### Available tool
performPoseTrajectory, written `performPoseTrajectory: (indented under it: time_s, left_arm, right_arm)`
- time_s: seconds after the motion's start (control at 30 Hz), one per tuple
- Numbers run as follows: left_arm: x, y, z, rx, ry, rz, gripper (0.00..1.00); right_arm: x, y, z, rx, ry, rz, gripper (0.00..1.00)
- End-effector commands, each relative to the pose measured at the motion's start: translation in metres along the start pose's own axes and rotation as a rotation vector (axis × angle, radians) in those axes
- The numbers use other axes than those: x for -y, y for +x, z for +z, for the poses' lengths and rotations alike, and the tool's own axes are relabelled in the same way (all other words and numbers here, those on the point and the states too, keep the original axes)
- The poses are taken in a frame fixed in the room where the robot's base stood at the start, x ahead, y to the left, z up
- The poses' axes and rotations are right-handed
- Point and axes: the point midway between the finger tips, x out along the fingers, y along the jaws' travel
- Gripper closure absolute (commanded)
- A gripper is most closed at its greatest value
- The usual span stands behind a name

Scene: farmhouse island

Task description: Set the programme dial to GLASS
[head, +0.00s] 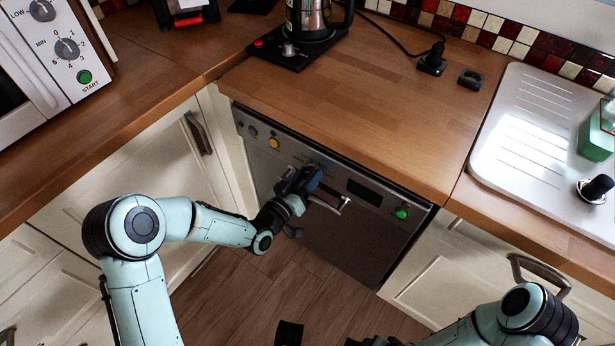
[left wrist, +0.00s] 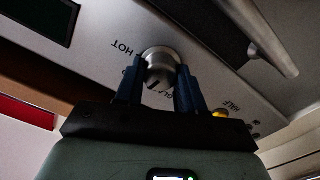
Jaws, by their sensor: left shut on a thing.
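The programme dial (left wrist: 160,68) is a round silver knob on the dishwasher's steel front panel. My left gripper (head: 312,185) is at this panel in the head view and hides the dial there. In the left wrist view its two blue fingers (left wrist: 160,88) are shut on the dial, one on each side. The dial has a dark pointer line near its lower edge. The labels HOT, HALF and a partly hidden GLASS surround it; I cannot tell exactly which one the line meets. Black parts of my right arm's end show at the bottom edge of the head view, cut off.
The dishwasher (head: 330,232) has a bar handle (left wrist: 268,45), a dark display (head: 365,192), a green button (head: 402,213) and a yellow button (head: 274,143). The wooden worktop (head: 370,110) overhangs the panel. The floor in front is clear.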

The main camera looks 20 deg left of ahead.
Motion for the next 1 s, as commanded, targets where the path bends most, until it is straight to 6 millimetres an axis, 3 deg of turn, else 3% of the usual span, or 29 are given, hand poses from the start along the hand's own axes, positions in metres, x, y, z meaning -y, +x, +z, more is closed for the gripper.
performPoseTrajectory:
  time_s: [0.5,1.0]
  left_arm:
    - [0.002,0.0,-0.001,-0.004,-0.446,0.001,0.92]
    - [0.002,0.0,-0.001,-0.005,-0.628,0.002,0.92]
  right_arm:
    - [0.001,-0.003,0.004,0.011,-0.001,-0.001,0.44]
    - [0.002,-0.007,0.009,0.026,-0.002,-0.001,0.44]
